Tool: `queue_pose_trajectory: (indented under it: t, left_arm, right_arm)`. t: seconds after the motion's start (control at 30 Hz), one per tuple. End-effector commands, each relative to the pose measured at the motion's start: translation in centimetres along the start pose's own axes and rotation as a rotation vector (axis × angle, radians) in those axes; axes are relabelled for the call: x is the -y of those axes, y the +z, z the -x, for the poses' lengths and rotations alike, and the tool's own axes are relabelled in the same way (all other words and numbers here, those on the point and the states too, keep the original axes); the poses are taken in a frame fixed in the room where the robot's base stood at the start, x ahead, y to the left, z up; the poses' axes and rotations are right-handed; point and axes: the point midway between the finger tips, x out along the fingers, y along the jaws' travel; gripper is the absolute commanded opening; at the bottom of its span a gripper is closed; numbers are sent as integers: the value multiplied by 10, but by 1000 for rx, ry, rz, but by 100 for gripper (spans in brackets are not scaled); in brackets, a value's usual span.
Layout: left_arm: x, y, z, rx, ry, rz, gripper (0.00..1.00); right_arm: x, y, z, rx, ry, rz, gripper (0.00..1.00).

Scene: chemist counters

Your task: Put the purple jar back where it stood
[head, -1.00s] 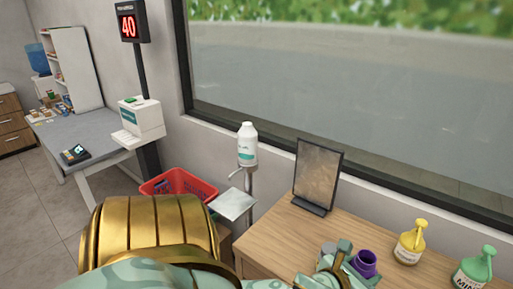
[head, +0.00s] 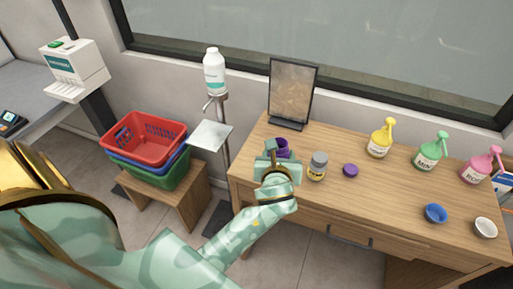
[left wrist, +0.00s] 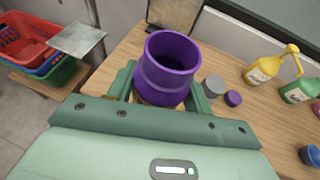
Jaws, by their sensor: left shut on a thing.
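The purple jar (head: 282,146) is in my left gripper (head: 277,160), over the left end of the wooden desk, in front of the framed stand. In the left wrist view the jar (left wrist: 167,75) looks upright, with its open mouth facing up and no lid on it. The fingers of the left gripper (left wrist: 165,92) are on either side of it. I cannot tell whether its base touches the desk. A purple lid (head: 350,170) lies on the desk to the right, beyond a grey-lidded jar (head: 318,168). My right gripper is not in view.
The desk (head: 375,195) also bears yellow (head: 380,140), green (head: 430,152) and pink (head: 480,165) bottles, a blue bowl (head: 435,213) and a white bowl (head: 485,228). The framed stand (head: 290,90) is behind the jar. Stacked baskets (head: 145,140) and a dispenser bottle (head: 214,72) stand left.

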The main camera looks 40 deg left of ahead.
Motion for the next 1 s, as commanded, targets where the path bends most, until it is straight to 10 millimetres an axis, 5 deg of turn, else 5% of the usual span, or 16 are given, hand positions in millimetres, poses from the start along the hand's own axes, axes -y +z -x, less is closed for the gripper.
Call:
queue_pose_trajectory:
  t: [0.3, 0.5, 0.83, 1.0]
  left_arm:
    - [-27, -4, -81, 3, 3, -1, 21]
    - [-36, -29, -122, -1, 2, -1, 21]
    - [-43, -43, -148, 0, 1, 1, 21]
    - [-42, -70, -158, -3, -1, 1, 21]
  right_arm:
    - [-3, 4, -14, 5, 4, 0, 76]
    - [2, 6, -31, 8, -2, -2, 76]
    - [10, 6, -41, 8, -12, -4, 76]
    - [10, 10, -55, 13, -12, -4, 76]
